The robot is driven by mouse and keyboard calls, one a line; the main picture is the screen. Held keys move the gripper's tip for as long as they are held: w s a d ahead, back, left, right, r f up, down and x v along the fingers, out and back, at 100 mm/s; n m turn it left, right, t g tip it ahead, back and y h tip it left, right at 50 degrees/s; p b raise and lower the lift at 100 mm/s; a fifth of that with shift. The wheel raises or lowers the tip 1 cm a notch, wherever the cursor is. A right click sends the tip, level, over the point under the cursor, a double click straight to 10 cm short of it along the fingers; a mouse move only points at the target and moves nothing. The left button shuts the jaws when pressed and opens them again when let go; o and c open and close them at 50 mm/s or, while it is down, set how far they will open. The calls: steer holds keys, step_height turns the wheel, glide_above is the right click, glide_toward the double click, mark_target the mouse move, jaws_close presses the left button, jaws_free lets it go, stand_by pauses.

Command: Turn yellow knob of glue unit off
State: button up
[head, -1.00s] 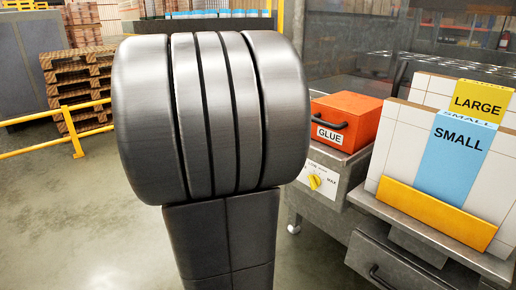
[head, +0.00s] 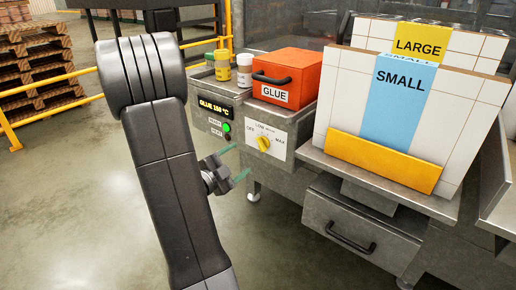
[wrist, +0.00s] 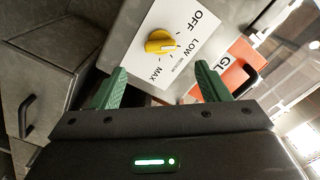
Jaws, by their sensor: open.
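The yellow knob (head: 263,143) sits on a white dial plate on the front of the glue unit, below the orange GLUE box (head: 292,80). In the wrist view the yellow knob (wrist: 158,42) has a white pointer turned toward the LOW and MEDIUM labels, away from OFF. My gripper (head: 236,162) is open and empty, left of the knob in the head view. In the wrist view my gripper's green fingers (wrist: 161,70) stand apart, with the knob beyond them and between them in the picture. They do not touch it.
A control panel (head: 213,107) reading GLUE 150 °C with a lit green light stands left of the dial. Right are a SMALL/LARGE board holder (head: 380,160) and a drawer (head: 345,225). Open floor lies left.

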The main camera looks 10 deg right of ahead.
mark_target(258, 146)
steer(key=x, duration=1)
steer(key=shift+b, duration=0.35)
